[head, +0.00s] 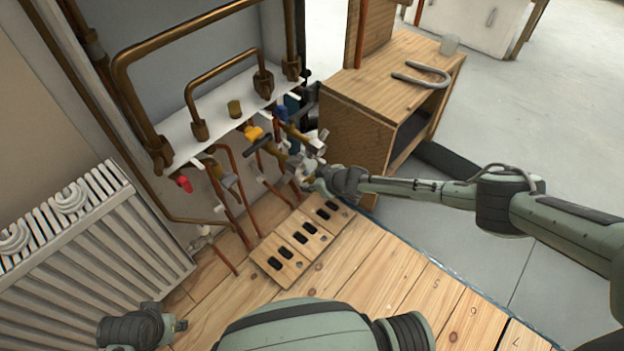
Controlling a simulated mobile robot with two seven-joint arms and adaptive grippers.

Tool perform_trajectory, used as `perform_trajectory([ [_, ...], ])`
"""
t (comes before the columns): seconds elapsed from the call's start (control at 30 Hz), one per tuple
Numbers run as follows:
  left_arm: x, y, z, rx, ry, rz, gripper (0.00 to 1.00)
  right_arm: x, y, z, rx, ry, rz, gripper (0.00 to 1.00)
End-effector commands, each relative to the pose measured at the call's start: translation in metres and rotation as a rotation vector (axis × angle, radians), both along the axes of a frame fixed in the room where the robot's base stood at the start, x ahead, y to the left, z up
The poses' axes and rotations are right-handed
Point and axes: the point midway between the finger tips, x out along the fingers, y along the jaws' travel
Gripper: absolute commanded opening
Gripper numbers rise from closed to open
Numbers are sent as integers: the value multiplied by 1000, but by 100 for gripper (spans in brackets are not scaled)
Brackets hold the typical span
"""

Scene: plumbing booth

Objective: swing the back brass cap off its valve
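Several valves with coloured handles sit on copper pipes below the white shelf: a red handle (183,183), a yellow handle (253,132) and a blue handle (280,113). Brass-coloured parts (293,146) show at the right end of this row. They are small and crowded, so I cannot tell which one is the back brass cap. My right gripper (308,171) is at the right end of the row, close to these parts; its fingers are too small to tell if they hold anything. My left gripper (181,325) is low at the left, away from the valves.
A white radiator (95,245) is at the left. A wooden cabinet (358,113) stands behind my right arm. A slotted wooden board (293,256) lies on the plank surface (400,305).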

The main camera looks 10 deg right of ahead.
Motion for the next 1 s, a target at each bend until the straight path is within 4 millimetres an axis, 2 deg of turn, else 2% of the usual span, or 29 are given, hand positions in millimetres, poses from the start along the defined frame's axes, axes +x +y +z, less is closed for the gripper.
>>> perform_trajectory([
  [0.33, 0, 1, 0, 1, 1, 0, 40, -1, 0, 0, 2, 1, 1, 43],
  [0.5, 0, 1, 0, 1, 1, 0, 40, -9, -3, 6, 3, 4, 0, 43],
  [0.67, 0, 1, 0, 1, 1, 0, 40, -22, -11, 24, 2, -1, 0, 43],
  [1.0, 0, 0, 0, 1, 1, 0, 40, -62, -29, 68, 2, 1, 2, 43],
])
